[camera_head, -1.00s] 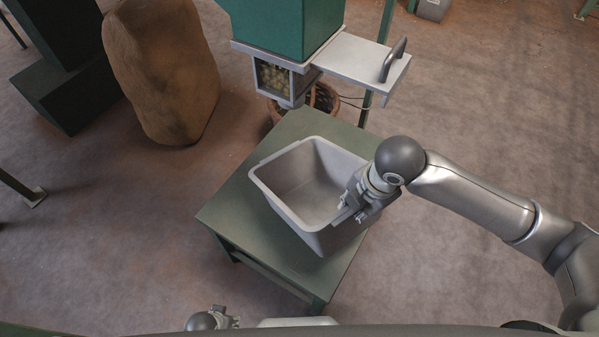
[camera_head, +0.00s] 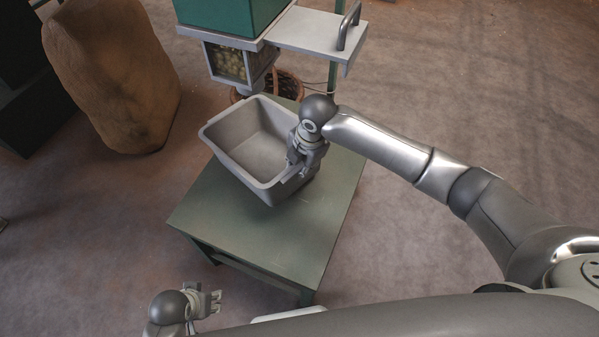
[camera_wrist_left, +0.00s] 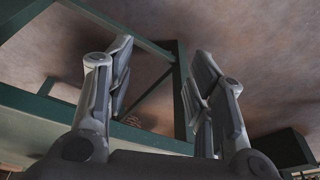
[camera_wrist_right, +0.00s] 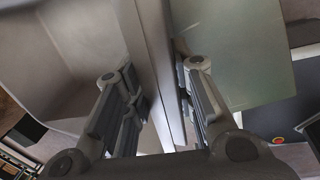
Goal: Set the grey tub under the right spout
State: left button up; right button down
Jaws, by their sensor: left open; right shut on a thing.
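The grey tub (camera_head: 232,150) is upright over the far part of the green table (camera_head: 250,235), overhanging its left edge. It looks raised off the top, though its underside is hidden. My right gripper (camera_head: 298,170) is shut on the tub's right wall; in the right wrist view the fingers (camera_wrist_right: 160,85) straddle the wall. The spout (camera_head: 250,88), under a window showing nuts, is just beyond the tub's far rim. My left gripper (camera_head: 214,302) is open and empty, low at the front; its fingers also show in the left wrist view (camera_wrist_left: 158,75).
The green hopper (camera_head: 228,15) stands above the spout, with a handled grey plate (camera_head: 310,32) to its right. A woven basket (camera_head: 287,85) is on the floor behind the table. A large brown sack (camera_head: 112,75) stands at the left. The near tabletop is clear.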

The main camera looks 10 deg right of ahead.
jog(key=shift+w+a+f, duration=0.1)
jog(key=shift+w+f, duration=0.2)
jog(key=shift+f, duration=0.2)
jog(key=shift+s+b+x, duration=0.1)
jog(key=shift+b+x, duration=0.2)
jog(key=shift+x, duration=0.4)
jog(key=shift+s+b+x, duration=0.15)
jog(key=shift+b+x, duration=0.15)
jog(key=shift+x, duration=0.35)
jog(key=c, duration=1.2)
grip_release()
jog(key=shift+d+f, duration=0.1)
jog(key=shift+d, duration=0.1)
pick_arm(q)
jog(key=r, duration=0.4)
jog(key=shift+w+r, duration=0.2)
jog(key=shift+r, duration=0.1)
pick_arm(e)
jog(key=shift+r, duration=0.4)
pick_arm(q)
notch_tip(320, 180, down, 7)
jog(key=s+p, duration=0.1)
jog(key=p, duration=0.1)
jog(key=shift+f, duration=0.2)
pick_arm(e)
jog(key=shift+v, duration=3.45)
